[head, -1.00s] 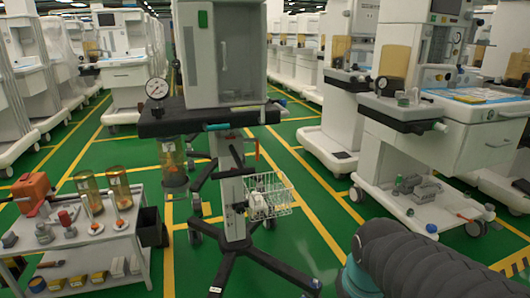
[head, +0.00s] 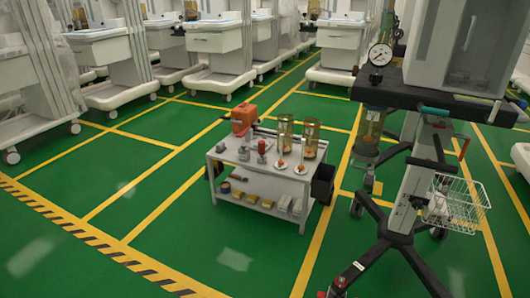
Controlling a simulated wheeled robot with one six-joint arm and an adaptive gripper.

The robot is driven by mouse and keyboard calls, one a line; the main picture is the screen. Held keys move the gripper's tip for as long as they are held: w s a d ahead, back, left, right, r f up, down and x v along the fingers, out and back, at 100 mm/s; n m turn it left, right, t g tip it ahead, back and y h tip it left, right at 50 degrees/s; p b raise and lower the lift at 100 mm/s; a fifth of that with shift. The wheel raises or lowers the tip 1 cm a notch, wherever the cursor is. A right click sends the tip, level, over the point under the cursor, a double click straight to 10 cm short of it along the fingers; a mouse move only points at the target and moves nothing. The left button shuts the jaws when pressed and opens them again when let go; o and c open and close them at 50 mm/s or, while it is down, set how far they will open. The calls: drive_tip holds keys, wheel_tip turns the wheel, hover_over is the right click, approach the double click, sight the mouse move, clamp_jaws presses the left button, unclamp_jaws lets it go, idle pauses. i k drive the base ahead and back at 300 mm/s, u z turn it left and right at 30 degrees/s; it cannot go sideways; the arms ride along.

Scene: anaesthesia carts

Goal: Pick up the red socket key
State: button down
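I cannot pick out the red socket key for sure. A small red-topped piece (head: 262,147) stands on the top of a grey two-shelf trolley (head: 288,188), among small grey parts. A thin red-orange piece (head: 463,147) hangs below the dark shelf of the wheeled stand at the right. A small red spot (head: 339,282) shows at a foot of that stand. These are too small to tell their shape. My gripper is not in view.
The trolley also holds an orange case (head: 243,119) and two amber cylinders (head: 310,138). A wheeled stand (head: 405,195) with a gauge (head: 380,54) and wire basket (head: 455,203) spreads its legs at right. Green floor (head: 200,245) is clear at front left. White carts line the back.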

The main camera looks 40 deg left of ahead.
sight(262, 159)
drive_tip(key=u, duration=0.2)
drive_tip(key=k, duration=0.45)
drive_tip(key=u, duration=1.65)
drive_tip(key=i, duration=0.3)
